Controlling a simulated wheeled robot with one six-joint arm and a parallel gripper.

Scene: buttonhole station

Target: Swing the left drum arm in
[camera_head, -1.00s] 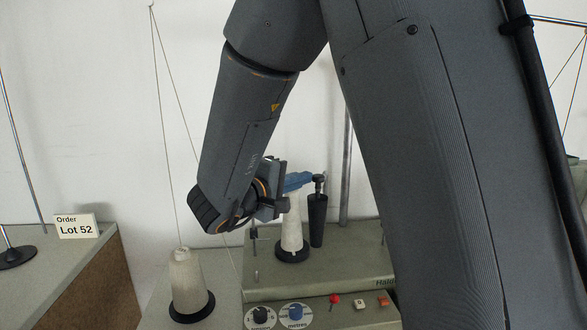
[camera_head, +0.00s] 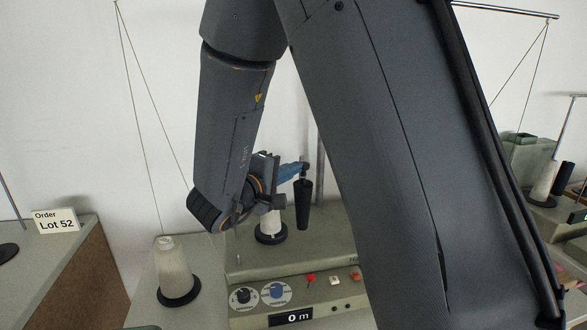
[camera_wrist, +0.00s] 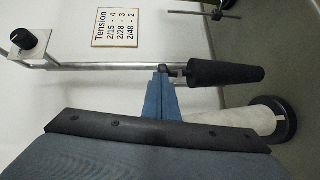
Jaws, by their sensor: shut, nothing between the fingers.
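The black tapered drum (camera_head: 303,205) hangs beside a pale yarn cone (camera_head: 270,218) on the grey winder, to its right in the head view. In the wrist view the drum (camera_wrist: 225,74) sits at the end of a thin metal arm (camera_wrist: 110,66). My gripper (camera_head: 298,168) is shut with nothing between its blue fingers. My own arm hides the winder's right part.
A second yarn cone (camera_head: 173,272) stands left of the winder. The winder front has knobs (camera_head: 277,293), a red button (camera_head: 310,279) and a "0 m" display (camera_head: 291,318). Another winder (camera_head: 550,215) is at right.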

